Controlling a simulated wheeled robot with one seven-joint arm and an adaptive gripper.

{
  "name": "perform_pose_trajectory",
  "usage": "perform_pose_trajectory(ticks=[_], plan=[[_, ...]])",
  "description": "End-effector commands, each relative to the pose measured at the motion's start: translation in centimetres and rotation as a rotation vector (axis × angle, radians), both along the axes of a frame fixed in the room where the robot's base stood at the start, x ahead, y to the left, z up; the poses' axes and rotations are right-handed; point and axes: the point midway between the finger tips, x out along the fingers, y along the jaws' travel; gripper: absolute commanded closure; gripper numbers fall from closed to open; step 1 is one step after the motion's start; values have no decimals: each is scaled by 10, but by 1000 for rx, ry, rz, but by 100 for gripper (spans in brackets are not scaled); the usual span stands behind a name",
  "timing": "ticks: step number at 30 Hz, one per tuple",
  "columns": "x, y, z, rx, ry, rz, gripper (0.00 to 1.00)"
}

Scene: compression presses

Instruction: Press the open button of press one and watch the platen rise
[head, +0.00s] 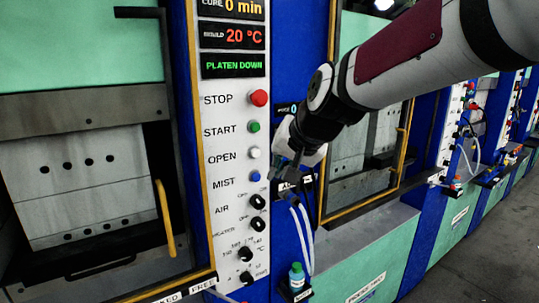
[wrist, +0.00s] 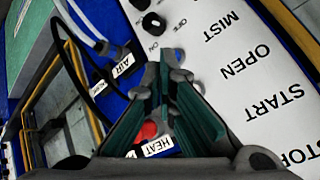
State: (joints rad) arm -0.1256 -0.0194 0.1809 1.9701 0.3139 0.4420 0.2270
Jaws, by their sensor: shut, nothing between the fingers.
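The white open button (head: 254,153) sits beside the word OPEN on the white control panel (head: 225,187) in the head view. A screen (head: 234,66) on the panel reads PLATEN DOWN in green. My gripper (head: 286,183) is shut and empty, just right of the panel's lower buttons. In the wrist view my shut fingertips (wrist: 166,58) are beside the blue mist button (wrist: 179,55). Contact with the panel cannot be told. The left press (head: 80,190) shows grey plates with rows of holes.
A red stop button (head: 259,98) and green start button (head: 254,127) are above the open button; black knobs (head: 258,202) are below. Tubes (head: 303,235) hang beside the panel near a bottle (head: 296,276). A second press with a yellow-edged door (head: 399,160) stands to the right.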

Motion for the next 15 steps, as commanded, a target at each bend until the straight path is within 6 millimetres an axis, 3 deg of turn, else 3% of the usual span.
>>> perform_pose_trajectory(ticks=[6, 15], plan=[[25, 17, -1, 0, 1, 3, 100], [45, 31, 0, 1, 1, 1, 100]])
